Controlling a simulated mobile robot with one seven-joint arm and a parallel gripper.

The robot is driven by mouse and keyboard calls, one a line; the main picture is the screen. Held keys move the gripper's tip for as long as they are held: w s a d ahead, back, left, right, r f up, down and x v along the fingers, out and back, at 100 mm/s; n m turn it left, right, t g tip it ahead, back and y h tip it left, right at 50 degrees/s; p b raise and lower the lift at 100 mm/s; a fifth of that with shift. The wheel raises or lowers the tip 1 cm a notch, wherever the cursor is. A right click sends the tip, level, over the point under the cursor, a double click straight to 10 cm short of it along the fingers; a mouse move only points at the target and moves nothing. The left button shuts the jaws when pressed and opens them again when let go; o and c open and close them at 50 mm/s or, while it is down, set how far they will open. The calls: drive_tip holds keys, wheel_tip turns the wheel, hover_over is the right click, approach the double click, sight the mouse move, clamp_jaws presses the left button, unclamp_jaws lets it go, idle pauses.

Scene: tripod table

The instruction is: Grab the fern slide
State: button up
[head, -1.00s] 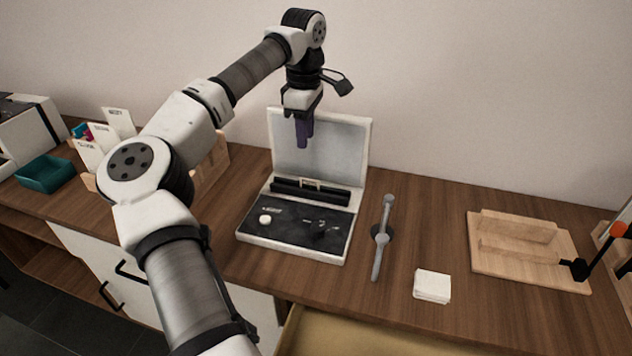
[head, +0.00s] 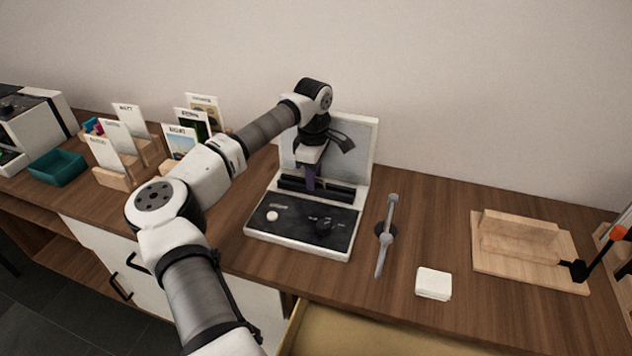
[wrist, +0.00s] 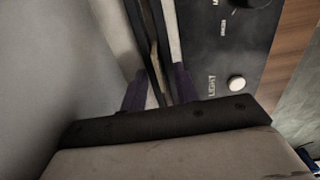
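The light box (head: 345,247) stands open on the counter, with a black slotted rail (head: 335,193) across it. No slide can be made out clearly as the fern slide; any slide in the rail at my gripper is hidden by the fingers. My gripper (head: 310,184) points down at the rail with its purple fingers. In the wrist view, the fingers (wrist: 158,88) are apart, one on each side of a dark strip of the rail. A thin edge shows between them, but I cannot tell whether it is a slide.
A knob (head: 325,227) and a white button (head: 272,216) sit on the box front. A grey rod tool (head: 384,238), white pads (head: 433,283) and a wooden stand (head: 525,262) are to the right. Picture cards (head: 181,141) in wooden holders and a teal tray (head: 58,167) are left.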

clamp_jaws()
idle(0.5)
